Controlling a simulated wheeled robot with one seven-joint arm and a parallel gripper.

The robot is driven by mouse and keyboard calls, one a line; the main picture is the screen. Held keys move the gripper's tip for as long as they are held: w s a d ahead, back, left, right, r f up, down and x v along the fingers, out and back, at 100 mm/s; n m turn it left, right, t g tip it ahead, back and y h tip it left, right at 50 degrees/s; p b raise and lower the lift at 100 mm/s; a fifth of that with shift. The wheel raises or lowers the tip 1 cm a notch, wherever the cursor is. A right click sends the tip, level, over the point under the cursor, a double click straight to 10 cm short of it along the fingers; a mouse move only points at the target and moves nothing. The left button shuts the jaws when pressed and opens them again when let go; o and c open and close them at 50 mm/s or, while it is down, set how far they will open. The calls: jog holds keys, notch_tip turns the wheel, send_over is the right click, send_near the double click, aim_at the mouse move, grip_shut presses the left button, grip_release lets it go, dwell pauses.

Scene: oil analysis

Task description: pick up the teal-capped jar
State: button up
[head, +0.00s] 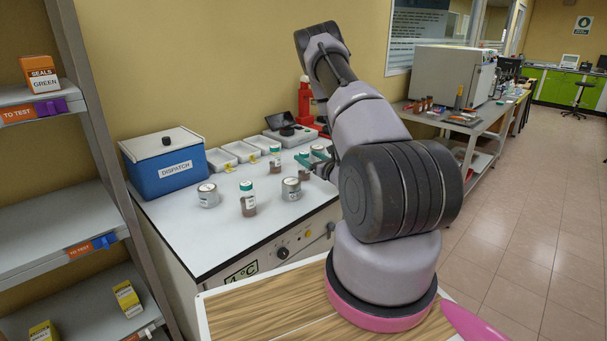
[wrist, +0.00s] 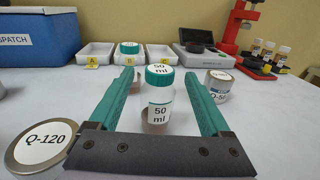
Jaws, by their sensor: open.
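A teal-capped jar (wrist: 159,104) with a white "50 ml" label stands upright on the white worktop in the wrist view. My gripper (wrist: 158,78) is open, with one teal finger on each side of this jar and a visible gap at both sides. In the head view my gripper (head: 311,161) is over the right part of the worktop, and its fingers partly hide the jar (head: 304,167). A second teal-capped jar (wrist: 128,54) stands farther back and left; it also shows in the head view (head: 275,160). A third (head: 248,200) stands nearer the front edge.
A tin marked Q-120 (wrist: 42,146) is close to the left finger, and another tin (wrist: 219,86) stands beyond the right finger. Trays (wrist: 95,53) line the back, beside a blue DISPATCH box (head: 165,168). A dark instrument (head: 290,132) and red stand (head: 305,101) are behind.

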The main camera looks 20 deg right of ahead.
jog(key=w, duration=0.3)
jog(key=w+a, duration=0.1)
jog(key=w, duration=0.1)
jog(key=shift+w, duration=0.3)
grip_shut()
